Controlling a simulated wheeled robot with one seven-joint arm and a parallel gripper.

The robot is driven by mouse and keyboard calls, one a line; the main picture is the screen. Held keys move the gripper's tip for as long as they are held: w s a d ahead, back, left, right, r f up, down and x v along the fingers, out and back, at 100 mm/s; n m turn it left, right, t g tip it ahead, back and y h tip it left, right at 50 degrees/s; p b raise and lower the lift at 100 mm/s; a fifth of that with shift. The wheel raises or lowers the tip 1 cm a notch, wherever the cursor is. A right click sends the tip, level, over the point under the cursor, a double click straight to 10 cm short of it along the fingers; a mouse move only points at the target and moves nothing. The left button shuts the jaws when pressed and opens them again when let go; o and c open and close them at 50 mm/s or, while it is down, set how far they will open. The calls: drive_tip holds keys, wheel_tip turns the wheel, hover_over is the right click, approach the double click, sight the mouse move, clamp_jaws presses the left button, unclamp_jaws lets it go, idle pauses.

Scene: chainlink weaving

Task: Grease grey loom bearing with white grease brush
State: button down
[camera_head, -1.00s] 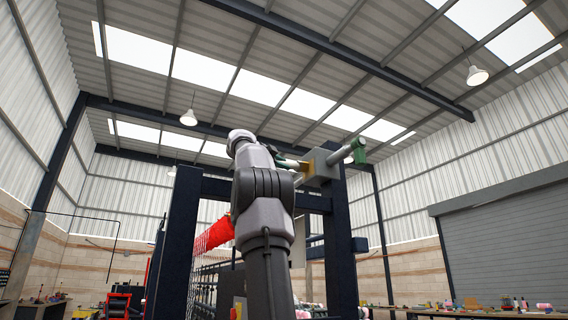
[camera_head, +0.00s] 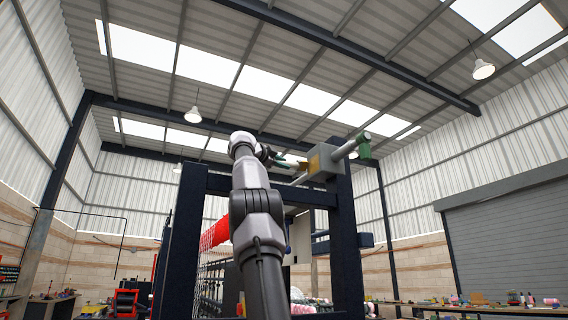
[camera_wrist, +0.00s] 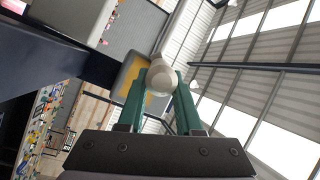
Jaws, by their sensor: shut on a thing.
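The grey bearing block (camera_head: 328,158) sits high on the dark loom frame, with a yellow-brown patch on its left face. A pale shaft with a green end (camera_head: 362,145) sticks out on its right. My gripper (camera_head: 291,159), with green fingers, is just left of the block. In the wrist view my gripper (camera_wrist: 160,80) is shut on a white rounded piece (camera_wrist: 160,77), which looks like the grease brush. The block's grey and yellow face (camera_wrist: 130,76) is right behind it. The brush's far end is hidden, so I cannot tell whether it touches the bearing.
Dark loom posts (camera_head: 345,245) and a crossbeam stand close around my arm. Red material (camera_head: 217,231) and netting hang at the left of the loom. Cluttered workbenches line the walls. The air above the frame is clear up to the roof.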

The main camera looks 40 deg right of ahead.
drive_tip(key=shift+w+f, duration=0.1)
drive_tip(key=shift+w, duration=0.45)
drive_tip(key=shift+d, duration=0.1)
drive_tip(key=shift+s+a, duration=0.3)
drive_tip(key=shift+s, duration=0.4)
drive_tip(key=s+a, duration=0.2)
drive_tip(key=s, duration=0.8)
drive_tip(key=shift+s, duration=0.4)
idle(1.0)
drive_tip(key=shift+a, duration=0.1)
